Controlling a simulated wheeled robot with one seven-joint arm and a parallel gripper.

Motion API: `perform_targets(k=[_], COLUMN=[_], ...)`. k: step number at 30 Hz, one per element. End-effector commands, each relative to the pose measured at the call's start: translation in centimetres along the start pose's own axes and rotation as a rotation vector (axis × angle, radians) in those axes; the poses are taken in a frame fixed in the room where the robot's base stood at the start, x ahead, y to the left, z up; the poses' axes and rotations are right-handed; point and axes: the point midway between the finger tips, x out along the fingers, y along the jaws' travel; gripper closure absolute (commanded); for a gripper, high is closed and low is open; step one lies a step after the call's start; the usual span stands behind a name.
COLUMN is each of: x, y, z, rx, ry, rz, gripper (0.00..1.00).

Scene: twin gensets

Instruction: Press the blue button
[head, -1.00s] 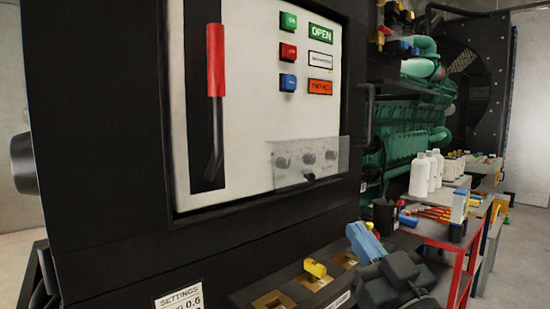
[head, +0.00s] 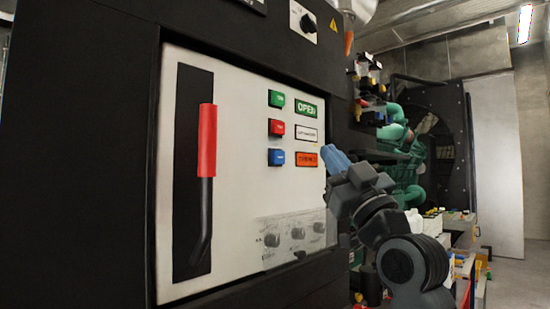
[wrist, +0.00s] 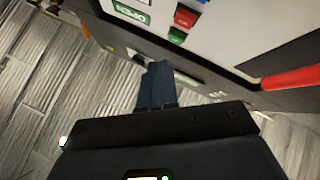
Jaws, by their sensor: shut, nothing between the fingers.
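The blue button (head: 276,157) is the lowest of a column of three on the white panel, beside an orange label. A sliver of it also shows at the top edge of the wrist view (wrist: 202,1). My gripper (head: 328,151) has blue fingers, shut and empty, and appears to the right of the blue button near the panel's right edge. In the wrist view the fingers (wrist: 157,66) point toward the panel and appear apart from the buttons.
Above the blue button are a red button (head: 276,128) and a green button (head: 276,99). A red-handled lever (head: 207,140) is at the panel's left. A clear cover (head: 290,238) with knobs is below. Green machinery (head: 405,150) stands behind my arm.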

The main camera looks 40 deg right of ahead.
Motion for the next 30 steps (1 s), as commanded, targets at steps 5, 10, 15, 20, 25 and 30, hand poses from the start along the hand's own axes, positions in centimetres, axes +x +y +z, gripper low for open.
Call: perform_targets(k=[5, 10, 15, 20, 25, 30], x=[0.0, 0.1, 1.1, 2.6, 4.1, 5.2], y=[0.0, -0.1, -0.8, -1.9, -3.0, -3.9], z=[0.0, 0.1, 0.7, 1.7, 2.9, 3.9], rx=[0.000, 0.001, 0.003, 0.003, 0.001, 0.002], ry=[0.000, -0.001, -0.001, -0.001, -0.001, -0.001], rz=[0.000, 0.000, -0.001, -0.002, -0.001, -0.001], gripper=[1.00, 1.00, 1.00, 1.00, 1.00, 1.00])
